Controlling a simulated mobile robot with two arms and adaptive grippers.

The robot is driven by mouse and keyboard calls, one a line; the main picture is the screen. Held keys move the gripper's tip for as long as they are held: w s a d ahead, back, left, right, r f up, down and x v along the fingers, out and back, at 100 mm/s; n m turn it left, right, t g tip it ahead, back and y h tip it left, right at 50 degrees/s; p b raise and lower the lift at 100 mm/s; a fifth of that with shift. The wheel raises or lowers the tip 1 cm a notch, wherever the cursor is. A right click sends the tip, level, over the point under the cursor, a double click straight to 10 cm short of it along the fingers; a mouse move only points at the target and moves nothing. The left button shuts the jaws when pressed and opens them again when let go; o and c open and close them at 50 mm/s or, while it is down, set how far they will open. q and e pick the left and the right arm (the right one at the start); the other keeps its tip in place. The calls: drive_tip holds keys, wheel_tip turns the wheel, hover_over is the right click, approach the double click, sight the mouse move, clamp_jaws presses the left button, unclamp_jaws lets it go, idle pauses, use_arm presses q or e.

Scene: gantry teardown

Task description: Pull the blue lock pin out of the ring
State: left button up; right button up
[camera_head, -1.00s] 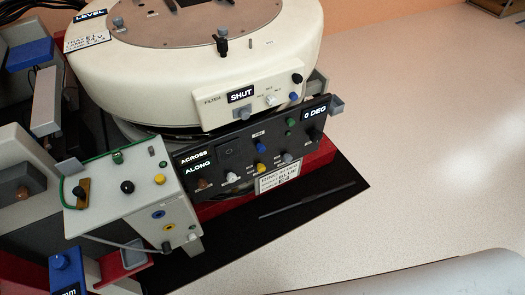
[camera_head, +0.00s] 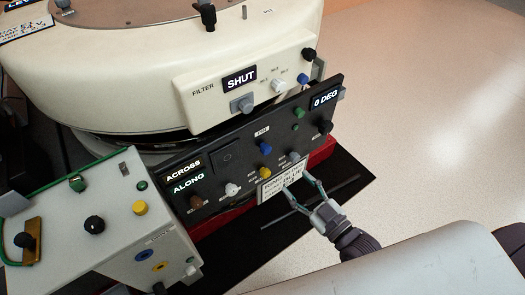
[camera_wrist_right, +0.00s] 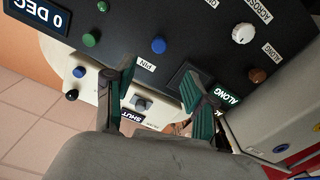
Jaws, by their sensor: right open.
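The blue lock pin (camera_head: 265,148) is a round blue knob on the black panel (camera_head: 228,155), just below the PIN label. It also shows in the right wrist view (camera_wrist_right: 158,44), still seated in the panel. My right gripper (camera_head: 296,181) is open and empty in front of the panel, below and to the right of the pin in the head view. In the right wrist view its two green-padded fingers (camera_wrist_right: 158,82) are spread, with the pin beyond the gap between them and apart from both. My left gripper is not in view.
Yellow, white, brown, green, grey and black knobs stand near the pin. The cream housing (camera_head: 150,85) overhangs the panel, with a SHUT display and another blue knob (camera_head: 302,79). A grey control box (camera_head: 118,240) stands at lower left. The floor at right is clear.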

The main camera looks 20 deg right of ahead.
sight(269, 153)
drive_tip(key=b+x, duration=0.1)
drive_tip(key=x, duration=1.1)
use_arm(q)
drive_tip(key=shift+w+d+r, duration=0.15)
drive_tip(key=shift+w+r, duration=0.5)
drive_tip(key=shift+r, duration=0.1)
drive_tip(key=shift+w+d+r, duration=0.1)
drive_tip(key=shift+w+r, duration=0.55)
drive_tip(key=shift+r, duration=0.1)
use_arm(e)
drive_tip(key=shift+w+a, duration=0.2)
drive_tip(key=shift+w, duration=0.4)
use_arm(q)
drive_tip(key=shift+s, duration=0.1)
use_arm(e)
clamp_jaws()
